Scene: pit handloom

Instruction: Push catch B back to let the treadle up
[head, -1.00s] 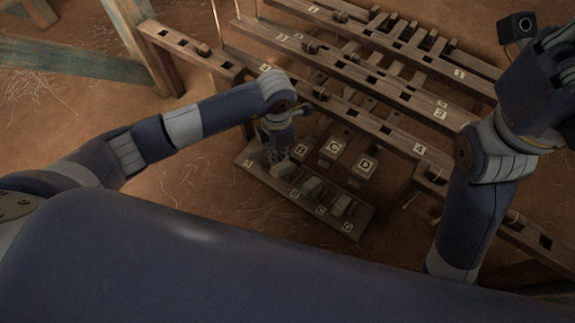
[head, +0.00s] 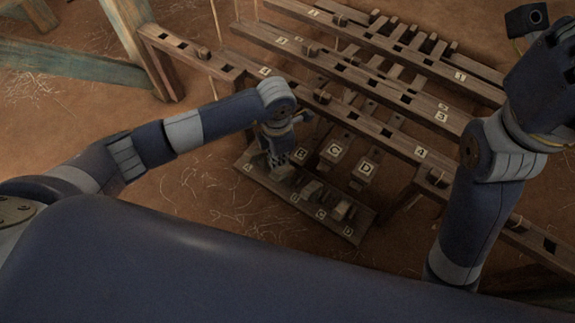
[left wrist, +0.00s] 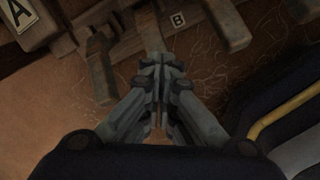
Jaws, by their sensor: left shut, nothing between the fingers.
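The catch board (head: 263,190) lies on the floor in front of the loom, with small labels A to D along its front edge. Wooden catches stand on it; the one nearest my left gripper (head: 278,160) is probably catch B (head: 285,173). Treadle ends B (head: 301,153), C (head: 334,151) and D (head: 366,169) show behind. In the left wrist view my left gripper (left wrist: 161,68) is shut and empty, its tips close to a wooden piece beside the small B label (left wrist: 178,19). I cannot tell if they touch. My right gripper's fingers do not show.
The loom's slotted rails (head: 345,110) run diagonally behind the treadles. A large A label (left wrist: 18,12) is at the upper left of the left wrist view. Posts (head: 140,50) stand at the left. Open earth floor with straw lies left of the board.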

